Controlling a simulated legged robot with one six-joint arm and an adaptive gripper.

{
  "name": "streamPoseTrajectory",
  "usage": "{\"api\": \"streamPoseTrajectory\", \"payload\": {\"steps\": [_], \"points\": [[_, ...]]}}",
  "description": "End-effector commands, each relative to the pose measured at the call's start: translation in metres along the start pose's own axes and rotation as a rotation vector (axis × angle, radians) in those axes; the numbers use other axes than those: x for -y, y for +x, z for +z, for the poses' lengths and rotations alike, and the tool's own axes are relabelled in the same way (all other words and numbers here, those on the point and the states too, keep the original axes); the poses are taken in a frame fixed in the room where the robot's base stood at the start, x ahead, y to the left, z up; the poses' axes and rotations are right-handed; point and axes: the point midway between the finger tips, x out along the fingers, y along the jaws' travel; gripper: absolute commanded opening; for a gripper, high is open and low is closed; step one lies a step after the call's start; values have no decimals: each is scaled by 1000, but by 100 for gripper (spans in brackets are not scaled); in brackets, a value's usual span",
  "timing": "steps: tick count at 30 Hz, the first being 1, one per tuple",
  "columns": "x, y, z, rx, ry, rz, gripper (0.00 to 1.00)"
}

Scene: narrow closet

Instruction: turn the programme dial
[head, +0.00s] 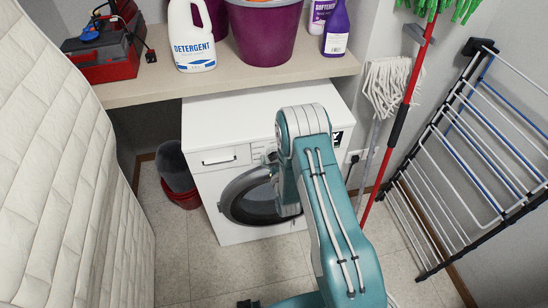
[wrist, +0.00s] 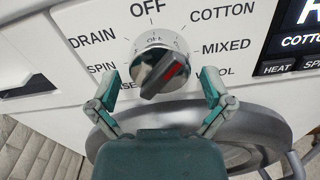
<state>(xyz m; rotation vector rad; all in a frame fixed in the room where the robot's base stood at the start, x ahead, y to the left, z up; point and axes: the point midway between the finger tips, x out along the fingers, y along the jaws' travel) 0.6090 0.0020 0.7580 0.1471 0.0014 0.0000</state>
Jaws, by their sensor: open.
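The programme dial (wrist: 160,68) is a round silver knob with a dark grip bar and a red mark on the bar's right end. Printed words OFF, COTTON, MIXED, DRAIN and SPIN surround it in the wrist view. My gripper (wrist: 158,90) is open, with one teal and grey finger on each side of the dial's lower part. I cannot tell whether either finger touches it. The dial is on the front panel of the white washing machine (head: 215,133). In the head view my arm hides the dial and most of my gripper.
A shelf (head: 150,92) with a detergent bottle (head: 191,40) and a purple bucket (head: 263,35) overhangs the machine. A padded white panel (head: 60,170) stands at left. A mop (head: 385,85) and drying rack (head: 470,160) stand at right.

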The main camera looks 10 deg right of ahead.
Motion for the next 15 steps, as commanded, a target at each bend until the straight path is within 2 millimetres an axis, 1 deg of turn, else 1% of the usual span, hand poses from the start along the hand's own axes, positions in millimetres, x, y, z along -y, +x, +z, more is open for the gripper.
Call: {"api": "streamPoseTrajectory", "payload": {"steps": [2,5,15], "points": [[0,-6,-1,-2,0,0,100],[0,-22,-1,-5,0,-1,100],[0,-92,-2,-7,-1,-1,100]]}}
